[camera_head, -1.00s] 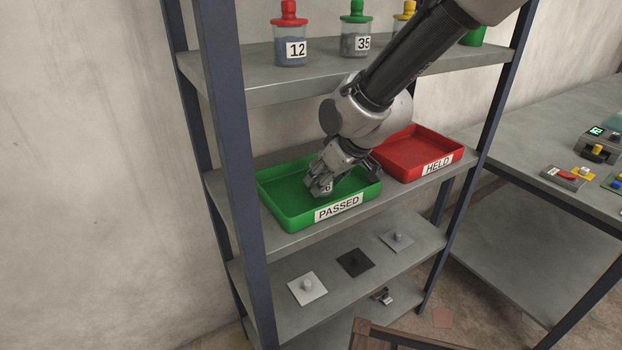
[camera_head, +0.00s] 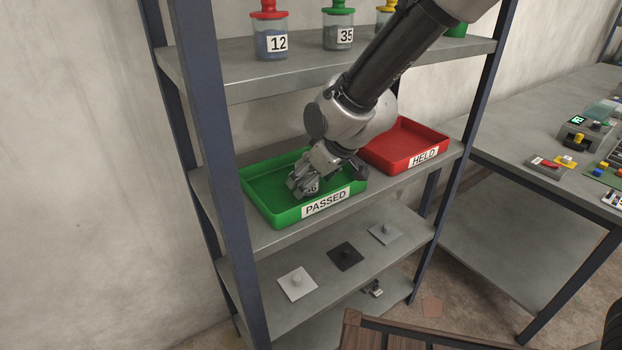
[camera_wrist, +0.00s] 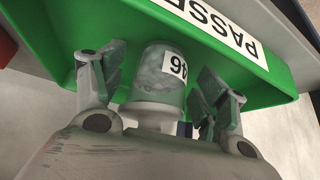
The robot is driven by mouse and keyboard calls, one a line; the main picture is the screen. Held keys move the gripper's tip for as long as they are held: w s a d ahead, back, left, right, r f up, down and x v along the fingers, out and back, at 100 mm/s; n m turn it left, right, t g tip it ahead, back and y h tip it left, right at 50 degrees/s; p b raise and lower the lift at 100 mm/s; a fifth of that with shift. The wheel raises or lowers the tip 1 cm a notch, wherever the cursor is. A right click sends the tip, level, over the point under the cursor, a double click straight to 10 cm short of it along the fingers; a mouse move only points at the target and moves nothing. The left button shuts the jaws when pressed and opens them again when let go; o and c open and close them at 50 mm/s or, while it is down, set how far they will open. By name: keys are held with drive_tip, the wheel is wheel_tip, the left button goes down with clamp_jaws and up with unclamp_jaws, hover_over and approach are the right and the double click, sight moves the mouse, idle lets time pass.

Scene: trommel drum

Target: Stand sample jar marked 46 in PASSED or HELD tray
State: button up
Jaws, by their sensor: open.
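The sample jar marked 46 (camera_wrist: 158,72) is a clear jar with grey contents and a pale lid. It stands in the green PASSED tray (camera_head: 262,205), near the front wall by the label; the tray also shows in the wrist view (camera_wrist: 110,22). My gripper (camera_head: 308,188) reaches down into the tray around the jar. In the wrist view its fingers (camera_wrist: 156,88) are open, one on each side of the jar, with gaps visible between them and the glass. In the head view the gripper hides most of the jar. The red HELD tray (camera_head: 408,147) is empty where visible.
Jars marked 12 (camera_head: 270,40) and 35 (camera_head: 338,30) stand on the shelf above, close to my arm. Small square plates with knobs (camera_head: 297,282) lie on the shelf below. A bench (camera_head: 500,130) with devices stands at right. Blue uprights (camera_head: 210,120) frame the shelves.

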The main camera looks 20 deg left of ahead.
drive_tip(key=v, duration=1.1)
drive_tip(key=shift+r, duration=0.3)
drive_tip(key=shift+d, duration=0.1)
drive_tip(key=w+d+r+m+t+h, duration=0.1)
drive_tip(key=d+r+m+h, duration=0.2)
drive_tip(key=d, duration=1.1)
drive_tip(key=w+d+r+m, duration=0.1)
drive_tip(key=d+r+m, duration=0.25)
drive_tip(key=d, duration=1.15)
drive_tip(key=s+d+m+h, duration=0.2)
drive_tip(key=s+d+m, duration=0.3)
drive_tip(key=s+d, duration=0.9)
drive_tip(key=d, duration=0.4)
drive_tip(key=shift+s+r+h, duration=0.4)
drive_tip(key=shift+m, duration=0.25)
